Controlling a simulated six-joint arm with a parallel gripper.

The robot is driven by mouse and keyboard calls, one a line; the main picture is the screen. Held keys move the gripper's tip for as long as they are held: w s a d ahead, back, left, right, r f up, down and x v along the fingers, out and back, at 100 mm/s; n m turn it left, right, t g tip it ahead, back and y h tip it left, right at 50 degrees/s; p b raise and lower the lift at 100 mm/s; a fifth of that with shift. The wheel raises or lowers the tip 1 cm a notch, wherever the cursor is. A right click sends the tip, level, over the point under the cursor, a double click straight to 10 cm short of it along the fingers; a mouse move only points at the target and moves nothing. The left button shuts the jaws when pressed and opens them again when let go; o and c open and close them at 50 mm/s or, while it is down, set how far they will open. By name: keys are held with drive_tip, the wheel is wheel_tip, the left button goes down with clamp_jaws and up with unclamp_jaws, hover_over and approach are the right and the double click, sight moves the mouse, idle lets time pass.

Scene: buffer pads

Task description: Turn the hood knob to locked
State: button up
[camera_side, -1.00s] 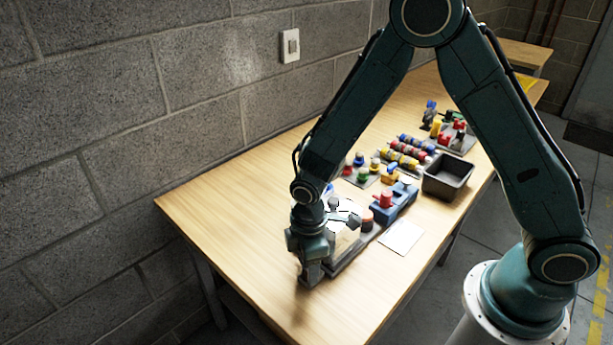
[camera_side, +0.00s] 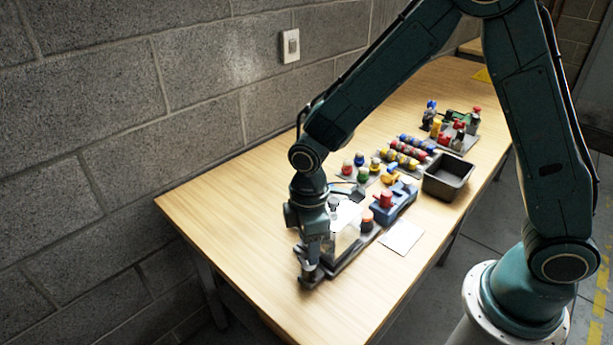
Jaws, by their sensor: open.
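A clear hood-like box (camera_side: 346,243) stands on a dark base plate (camera_side: 362,245) at the near left end of the row of objects. My gripper (camera_side: 309,279) points down at the left front end of that plate, low over the table. Its fingers are apart, around or right beside a small dark part there that looks like the knob. The knob is mostly hidden by the fingers, and I cannot tell whether they touch it or which way it is turned.
A blue block with a red top (camera_side: 392,205) and a white card (camera_side: 401,237) lie right of the plate. A dark empty bin (camera_side: 448,177) stands farther back, near several coloured pieces (camera_side: 408,158). The table's left end is clear. A grey block wall runs behind.

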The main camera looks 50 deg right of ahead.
sight(308, 265)
wheel_tip(308, 265, up, 7)
drive_tip(key=shift+r, duration=0.15)
drive_tip(key=shift+n, duration=0.3)
idle(0.4)
drive_tip(key=n, duration=0.6)
drive_tip(key=shift+f+n, duration=0.25)
drive_tip(key=shift+n, duration=0.05)
drive_tip(key=shift+f, duration=0.1)
drive_tip(key=shift+f, duration=6.8)
drive_tip(key=shift+c, duration=0.2)
drive_tip(key=c, duration=0.9)
